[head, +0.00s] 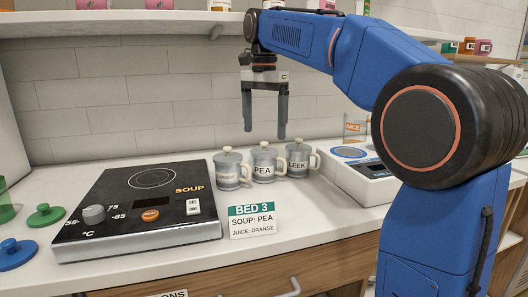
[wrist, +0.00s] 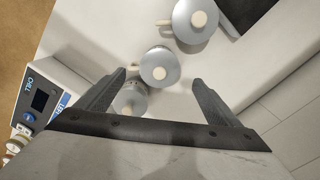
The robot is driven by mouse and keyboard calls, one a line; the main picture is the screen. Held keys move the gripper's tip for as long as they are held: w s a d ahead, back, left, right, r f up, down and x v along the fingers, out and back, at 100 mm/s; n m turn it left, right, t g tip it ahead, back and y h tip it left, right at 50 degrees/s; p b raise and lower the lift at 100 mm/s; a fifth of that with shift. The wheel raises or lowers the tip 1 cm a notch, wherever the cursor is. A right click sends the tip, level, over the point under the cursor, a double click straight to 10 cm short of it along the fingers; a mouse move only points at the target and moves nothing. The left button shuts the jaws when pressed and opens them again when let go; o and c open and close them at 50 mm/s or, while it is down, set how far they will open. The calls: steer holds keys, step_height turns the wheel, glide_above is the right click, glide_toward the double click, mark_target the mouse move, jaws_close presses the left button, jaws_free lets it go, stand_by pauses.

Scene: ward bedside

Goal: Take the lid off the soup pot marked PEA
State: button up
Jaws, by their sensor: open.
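The soup pot marked PEA (head: 264,165) stands upright in the middle of three grey pots on the counter. Its grey lid (wrist: 153,74) with a cream knob (wrist: 160,73) is on it. My gripper (head: 264,147) is open and empty, fingers pointing down, above the pots. In the wrist view the PEA lid shows between the fingertips, with a gap on both sides. The pot marked LEEK (head: 298,161) stands to its right, and another lidded pot (head: 229,172) with a hard-to-read label stands to its left.
A black soup hotplate (head: 105,220) lies on the left, with loose green (head: 45,216) and blue (head: 14,253) lids beside it. A BED 3 card (head: 251,221) reads SOUP: PEA. A white appliance (head: 365,180) stands right of the pots. A shelf (head: 120,22) runs above.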

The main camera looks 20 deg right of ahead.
mark_target(264, 148)
steer(key=shift+f, duration=2.65)
steer(key=c, duration=1.1)
